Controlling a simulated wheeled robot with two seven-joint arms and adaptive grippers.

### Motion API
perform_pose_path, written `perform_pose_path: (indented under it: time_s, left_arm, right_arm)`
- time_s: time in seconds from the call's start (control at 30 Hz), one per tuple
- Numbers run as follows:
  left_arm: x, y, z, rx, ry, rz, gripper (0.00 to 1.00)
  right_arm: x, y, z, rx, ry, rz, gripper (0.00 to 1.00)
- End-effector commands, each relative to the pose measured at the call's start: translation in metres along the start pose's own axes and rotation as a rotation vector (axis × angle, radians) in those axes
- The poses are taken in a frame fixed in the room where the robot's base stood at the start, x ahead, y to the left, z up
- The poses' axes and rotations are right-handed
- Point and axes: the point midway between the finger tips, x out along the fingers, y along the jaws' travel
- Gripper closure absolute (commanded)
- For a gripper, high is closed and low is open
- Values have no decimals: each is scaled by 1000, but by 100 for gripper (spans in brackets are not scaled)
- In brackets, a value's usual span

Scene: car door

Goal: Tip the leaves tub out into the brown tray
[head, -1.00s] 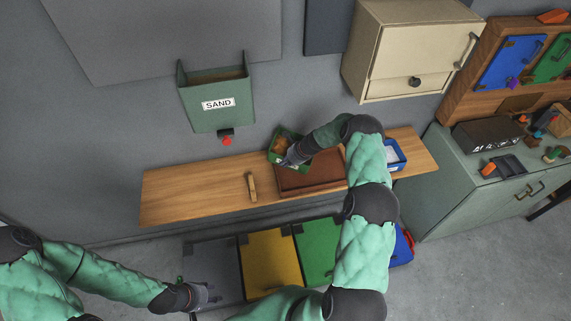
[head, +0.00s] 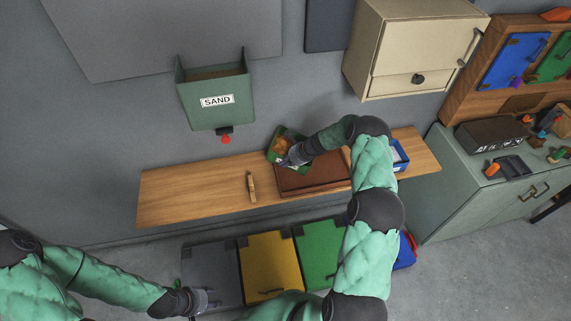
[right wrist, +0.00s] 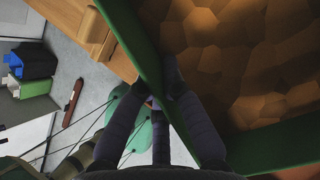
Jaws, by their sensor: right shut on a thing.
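The green leaves tub (head: 276,134) holds orange-brown leaves (head: 283,144) and is in my right gripper (head: 290,160). In the right wrist view its green wall (right wrist: 135,45) runs between my fingers, with the leaves (right wrist: 240,60) filling much of the view. The tub is tilted in the head view, above the left end of the brown tray (head: 315,172). The tray lies on the wooden shelf and my right arm hides part of it. No leaves can be made out in its visible part. My left gripper (head: 207,300) is low at the left, away from the shelf, apparently empty.
The wooden shelf (head: 190,190) has free room at the left, where a small wooden-handled thing (head: 251,187) lies. A blue tub (head: 400,156) stands right of the tray, partly behind my arm. The SAND dispenser (head: 215,98) hangs above; coloured bins (head: 270,265) stand below.

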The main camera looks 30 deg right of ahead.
Motion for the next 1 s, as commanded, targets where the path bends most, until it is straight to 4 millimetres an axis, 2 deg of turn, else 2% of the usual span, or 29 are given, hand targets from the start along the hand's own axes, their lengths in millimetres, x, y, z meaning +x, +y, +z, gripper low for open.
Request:
perform_pose_path:
  time_s: [1.0]
  left_arm:
    - [30, -11, -1, 0, 0, 0, 60]
  right_arm:
    - [-6, 0, 3, 1, -106, -1, 100]
